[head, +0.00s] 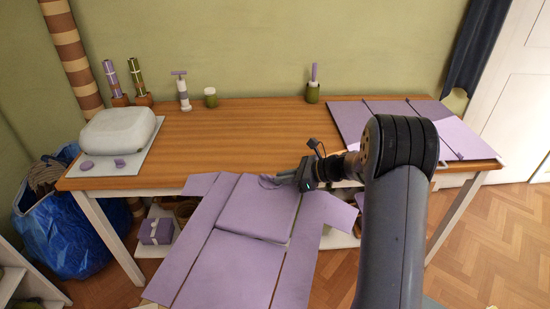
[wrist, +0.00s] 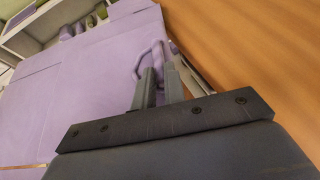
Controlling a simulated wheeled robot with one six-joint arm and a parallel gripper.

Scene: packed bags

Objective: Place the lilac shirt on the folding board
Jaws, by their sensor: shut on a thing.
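The lilac shirt (head: 235,262) is spread flat with its sleeves out, in front of the table's front edge and partly over it. A thicker lilac panel lies at its middle, with a small lilac loop (wrist: 139,66) at its top. My gripper (head: 284,179) is at this top edge, its fingers closed around the loop; the fingers also show in the wrist view (wrist: 160,68). What supports the shirt from below is hidden. The folding board (head: 352,122), with mauve panels and a paler part at its right, lies on the table's right end, apart from the shirt.
The wooden table (head: 240,130) is clear in the middle. A pale rounded bag (head: 118,130) lies on a mat at left. Small bottles and rolls stand along the back. A blue bag (head: 65,235) stands on the floor at left. My arm hides part of the right side.

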